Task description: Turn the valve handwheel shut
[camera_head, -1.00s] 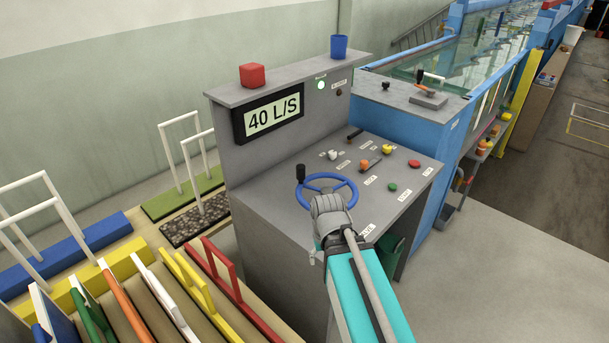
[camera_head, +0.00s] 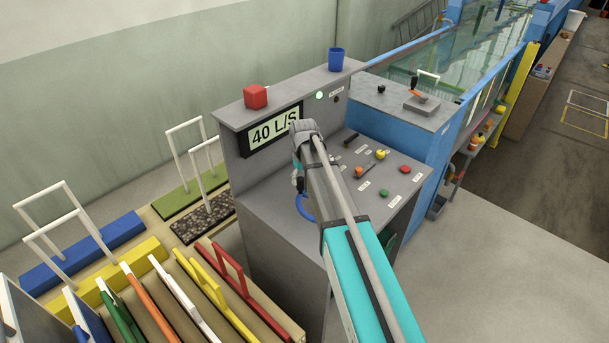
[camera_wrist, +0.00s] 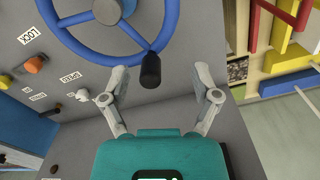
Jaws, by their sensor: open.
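The blue valve handwheel (camera_wrist: 165,32) lies on the sloping grey console panel, with spokes and a hub at the top of the wrist view. Its black crank knob (camera_wrist: 150,70) stands up from the rim. My gripper (camera_wrist: 166,82) is open in the wrist view, with one finger on each side of the knob and gaps on both sides. I cannot tell the knob's depth relative to the fingertips.
The console display (camera_head: 270,130) reads 40 L/S. A red block (camera_head: 255,96) and a blue cup (camera_head: 336,59) stand on its top ledge. Yellow, red and green buttons (camera_head: 384,193) sit right of my arm. Coloured racked panels (camera_head: 190,290) stand at left.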

